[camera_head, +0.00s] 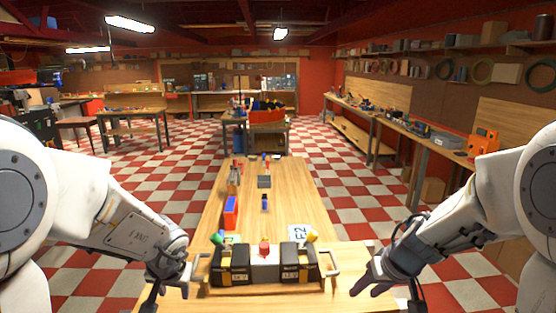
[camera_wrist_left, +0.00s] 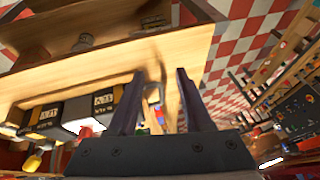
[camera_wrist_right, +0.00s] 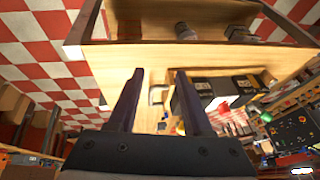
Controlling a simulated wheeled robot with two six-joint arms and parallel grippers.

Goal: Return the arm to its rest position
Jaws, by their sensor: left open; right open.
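My left gripper (camera_head: 168,290) is open at the near left of the wooden table, beside the left handle (camera_head: 199,269) of a black and grey boxed unit (camera_head: 265,264). My right gripper (camera_head: 388,288) is open at the near right, outside the right handle (camera_head: 332,264). In the left wrist view, the fingers of my left gripper (camera_wrist_left: 161,85) are spread with nothing held. In the right wrist view, the fingers of my right gripper (camera_wrist_right: 158,80) are also spread and empty. Both arms are bent in from the sides.
The wooden table (camera_head: 235,202) runs away from me. A long workbench (camera_head: 425,134) lines the right wall. Checkered floor is free on both sides.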

